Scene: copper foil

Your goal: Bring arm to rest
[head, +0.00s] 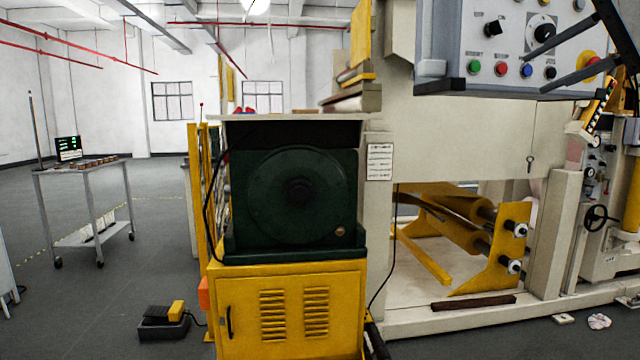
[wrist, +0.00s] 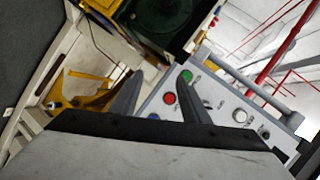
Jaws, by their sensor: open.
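My gripper (head: 527,62) is at the upper right of the head view, in front of the grey control panel (head: 465,50). Its two dark fingers are apart, with nothing seen between them. In the wrist view my gripper (wrist: 160,80) also shows open, with the panel (wrist: 215,95) behind the fingers. A red button (wrist: 169,98) shows between them, and a green button (wrist: 187,76) is by the right fingertip. I cannot tell whether the fingers touch the panel.
A dark green machine (head: 300,195) stands on a yellow cabinet (head: 290,310) in front of me. A cream machine frame (head: 460,140) with yellow rollers (head: 465,230) is to the right. A cart (head: 85,170) stands far left.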

